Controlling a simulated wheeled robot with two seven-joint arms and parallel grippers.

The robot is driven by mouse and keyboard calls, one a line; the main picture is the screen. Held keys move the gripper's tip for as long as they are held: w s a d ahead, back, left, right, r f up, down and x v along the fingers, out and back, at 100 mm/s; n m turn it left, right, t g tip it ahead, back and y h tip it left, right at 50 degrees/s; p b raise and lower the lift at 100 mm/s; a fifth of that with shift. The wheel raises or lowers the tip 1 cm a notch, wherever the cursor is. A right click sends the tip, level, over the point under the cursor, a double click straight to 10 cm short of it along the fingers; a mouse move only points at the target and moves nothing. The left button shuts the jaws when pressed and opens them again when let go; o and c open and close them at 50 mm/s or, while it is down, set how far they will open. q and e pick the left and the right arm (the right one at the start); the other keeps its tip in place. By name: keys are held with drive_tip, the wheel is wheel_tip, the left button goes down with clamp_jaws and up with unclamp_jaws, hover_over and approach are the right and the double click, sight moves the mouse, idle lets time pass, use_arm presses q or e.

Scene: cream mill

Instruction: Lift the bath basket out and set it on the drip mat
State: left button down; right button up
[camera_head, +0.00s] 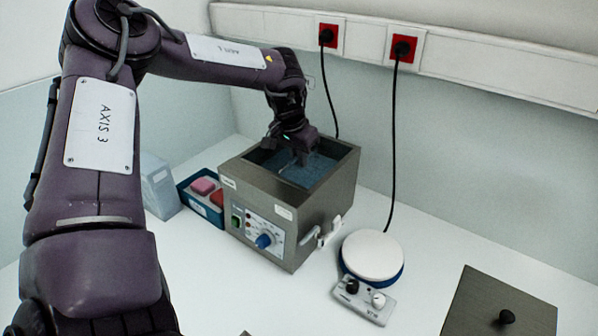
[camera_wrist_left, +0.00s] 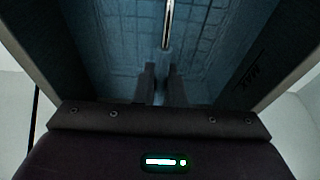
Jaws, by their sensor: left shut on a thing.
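The water bath (camera_head: 262,205) is a grey metal box with a control panel, open at the top, with blue water inside. My left gripper (camera_head: 300,155) reaches down into its opening from above. In the left wrist view, its two fingers (camera_wrist_left: 161,88) are close together around the lower end of a thin bright metal rod, part of the bath basket (camera_wrist_left: 167,28). Faint grid lines of the basket show in the blue water, and the fingers hide the grasp itself. The basket is still inside the bath walls. I cannot make out a drip mat. My right gripper is not in view.
A blue tray (camera_head: 186,194) with pink and red pieces and a pale box (camera_head: 158,186) stand left of the bath. A round white-topped device (camera_head: 372,255) stands to the right, its cord running up the wall. A grey lid (camera_head: 480,308) with a black knob lies front right.

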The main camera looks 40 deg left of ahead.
use_arm(q)
drive_tip(key=shift+r, duration=0.15)
wheel_tip(320, 180, up, 22)
drive_tip(key=p, duration=0.1)
idle(0.6)
drive_tip(key=shift+f, duration=0.2)
